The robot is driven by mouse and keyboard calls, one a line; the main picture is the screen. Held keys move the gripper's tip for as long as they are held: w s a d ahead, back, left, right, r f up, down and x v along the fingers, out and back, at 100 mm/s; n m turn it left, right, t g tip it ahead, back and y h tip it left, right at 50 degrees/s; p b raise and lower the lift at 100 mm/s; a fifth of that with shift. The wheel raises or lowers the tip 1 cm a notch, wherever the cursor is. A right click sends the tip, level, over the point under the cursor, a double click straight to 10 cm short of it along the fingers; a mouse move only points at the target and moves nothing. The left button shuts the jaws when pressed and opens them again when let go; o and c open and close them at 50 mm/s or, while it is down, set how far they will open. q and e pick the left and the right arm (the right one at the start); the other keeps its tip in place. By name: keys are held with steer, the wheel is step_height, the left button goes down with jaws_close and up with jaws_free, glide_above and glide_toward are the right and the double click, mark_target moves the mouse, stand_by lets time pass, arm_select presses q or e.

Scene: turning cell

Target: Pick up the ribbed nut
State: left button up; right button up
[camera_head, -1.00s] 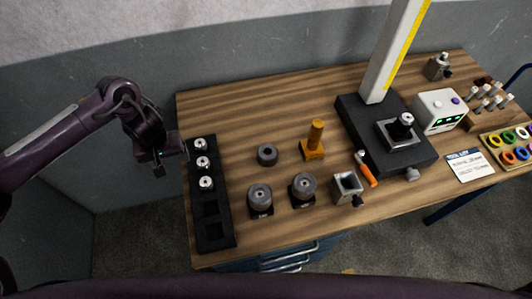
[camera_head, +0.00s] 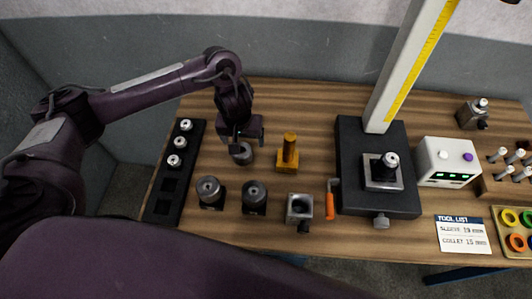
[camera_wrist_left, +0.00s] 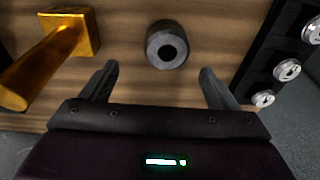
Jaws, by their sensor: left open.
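The ribbed nut (camera_head: 242,154) is a short dark grey ring with a central hole, standing on the wooden table left of the yellow post on its square base (camera_head: 288,152). In the left wrist view the nut (camera_wrist_left: 167,45) sits just beyond the fingertips, roughly centred between them. My left gripper (camera_head: 241,140) is open and empty over the nut, hiding part of it in the head view. In the left wrist view its two fingers (camera_wrist_left: 159,70) are spread wide, with the nut apart from both. My right gripper is not in view.
A black rack (camera_head: 163,207) with several silver-topped pieces stands at the left. Two larger grey cylinders (camera_head: 210,192) (camera_head: 255,196) stand in front of the nut. A metal block (camera_head: 300,207), an orange-handled tool (camera_head: 330,205) and a black-based column stand (camera_head: 350,150) are to the right.

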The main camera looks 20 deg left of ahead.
arm_select(q)
steer(key=shift+f+b, duration=0.3)
steer(key=shift+f, duration=0.25)
steer(key=f, duration=0.1)
steer(key=a+f+b, duration=0.1)
steer(key=f, duration=0.1)
steer(key=f+b, duration=0.1)
steer(key=shift+a+f, duration=0.15)
steer(key=shift+a, duration=0.2)
steer(key=shift+w+d+f, duration=0.15)
steer(key=shift+w+f, duration=0.05)
steer(key=shift+f, duration=0.4)
steer(key=shift+w+d+f, duration=0.15)
steer(key=shift+f, duration=0.4)
steer(key=shift+a, duration=0.1)
steer(key=shift+f, duration=0.1)
steer(key=c, duration=1)
steer(key=shift+c, duration=0.7)
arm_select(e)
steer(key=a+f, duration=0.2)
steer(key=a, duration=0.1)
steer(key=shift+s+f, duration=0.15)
